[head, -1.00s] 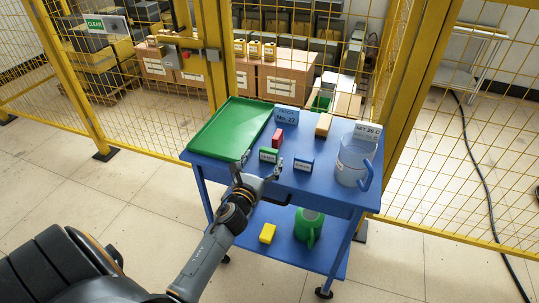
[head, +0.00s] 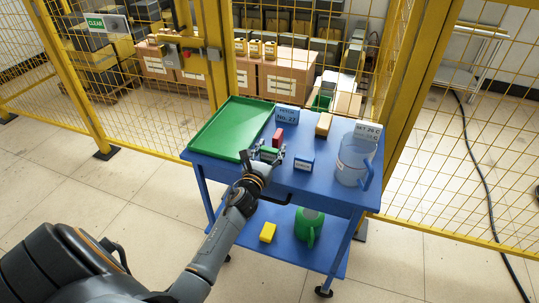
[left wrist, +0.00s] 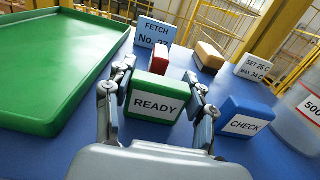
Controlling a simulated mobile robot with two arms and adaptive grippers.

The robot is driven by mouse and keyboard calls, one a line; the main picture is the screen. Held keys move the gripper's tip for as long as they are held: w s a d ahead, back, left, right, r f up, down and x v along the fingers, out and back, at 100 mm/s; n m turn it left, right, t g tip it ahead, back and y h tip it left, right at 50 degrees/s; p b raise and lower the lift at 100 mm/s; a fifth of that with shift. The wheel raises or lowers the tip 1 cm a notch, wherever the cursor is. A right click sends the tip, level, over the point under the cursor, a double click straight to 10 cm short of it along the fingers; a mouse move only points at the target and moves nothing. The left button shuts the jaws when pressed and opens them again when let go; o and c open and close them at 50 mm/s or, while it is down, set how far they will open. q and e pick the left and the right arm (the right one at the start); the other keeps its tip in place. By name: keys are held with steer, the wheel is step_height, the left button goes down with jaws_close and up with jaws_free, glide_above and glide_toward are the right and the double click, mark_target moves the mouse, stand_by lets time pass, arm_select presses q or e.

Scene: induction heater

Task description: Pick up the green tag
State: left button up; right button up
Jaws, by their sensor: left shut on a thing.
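The green tag (left wrist: 157,97), a block with a white "READY" label, stands on the blue cart top between the fingers of my left gripper (left wrist: 152,100). The fingers are shut on its two sides. In the head view the left gripper (head: 266,157) covers much of the green tag (head: 269,151). I cannot tell any gap between the tag and the tabletop. The right gripper is not in view.
A blue "CHECK" block (left wrist: 242,118) stands close on the right. A red block (head: 278,138) and a tan block (head: 323,124) are behind. A green tray (head: 232,125) lies left. A clear jug (head: 353,160) stands right, with signs (head: 286,116) at the back.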

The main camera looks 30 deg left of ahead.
arm_select(q)
steer(key=shift+r, duration=0.15)
steer(key=shift+r, duration=0.2)
step_height(320, 180, up, 3)
steer(key=shift+f+p, duration=0.2)
steer(key=shift+p, duration=0.5)
steer(key=s+d+r+p, duration=0.3)
steer(key=s+r, duration=0.7)
steer(key=s, duration=0.4)
steer(key=s+d+m+h, duration=0.35)
steer(key=s+d, duration=0.75)
steer(key=d, duration=0.5)
steer(key=w+a+n+y, duration=0.3)
steer(key=w+a, duration=0.8)
steer(key=a, duration=0.4)
steer(key=shift+w+a, duration=0.2)
steer(key=shift+a, duration=0.2)
